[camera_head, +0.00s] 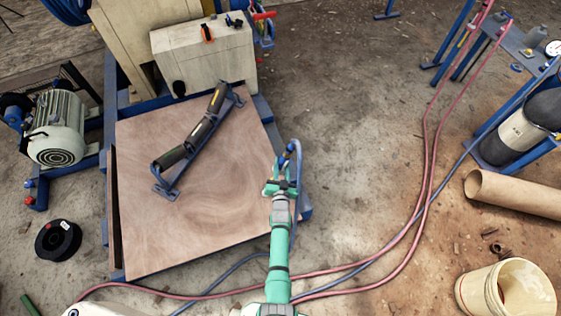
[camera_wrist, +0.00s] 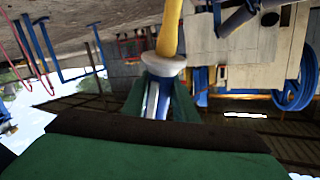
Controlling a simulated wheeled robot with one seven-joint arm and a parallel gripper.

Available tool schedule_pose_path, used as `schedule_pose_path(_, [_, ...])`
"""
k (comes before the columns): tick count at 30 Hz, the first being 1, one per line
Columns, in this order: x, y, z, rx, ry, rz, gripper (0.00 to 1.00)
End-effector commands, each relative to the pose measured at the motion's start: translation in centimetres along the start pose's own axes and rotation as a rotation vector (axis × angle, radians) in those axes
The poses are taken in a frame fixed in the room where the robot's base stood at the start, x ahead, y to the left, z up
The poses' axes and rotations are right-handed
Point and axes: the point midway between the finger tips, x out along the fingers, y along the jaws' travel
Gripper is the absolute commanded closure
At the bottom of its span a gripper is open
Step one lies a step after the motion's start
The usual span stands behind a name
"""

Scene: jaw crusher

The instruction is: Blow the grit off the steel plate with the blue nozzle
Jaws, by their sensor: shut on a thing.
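My gripper (camera_head: 283,183) is shut on the blue nozzle (camera_head: 291,155) near the right edge of a large brown plate. In the wrist view the nozzle (camera_wrist: 157,98) stands between the green fingers, with a pale collar and a yellow part above it. The plate (camera_head: 220,215) has a wood-like, swirled surface, and no other steel plate is clear to me. I cannot make out separate grit on it. A dark roller on a blue bracket (camera_head: 197,135) lies across its upper part.
A beige machine (camera_head: 205,60) stands behind the plate, with a grey motor (camera_head: 62,130) at left. Red hoses (camera_head: 424,150) and a blue hose (camera_head: 225,272) cross the floor around my arm. A cream bucket (camera_head: 505,290) and a cardboard tube (camera_head: 515,195) are at right. Floor between is open.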

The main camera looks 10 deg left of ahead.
Motion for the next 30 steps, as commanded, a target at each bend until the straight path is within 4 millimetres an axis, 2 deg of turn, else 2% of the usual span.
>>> schedule_pose_path(26, [-4.8,1.9,-0.1,-0.001,0.002,-0.001,1.00])
schedule_pose_path(30, [-5.1,1.2,0.2,0.000,0.002,-0.001,1.00])
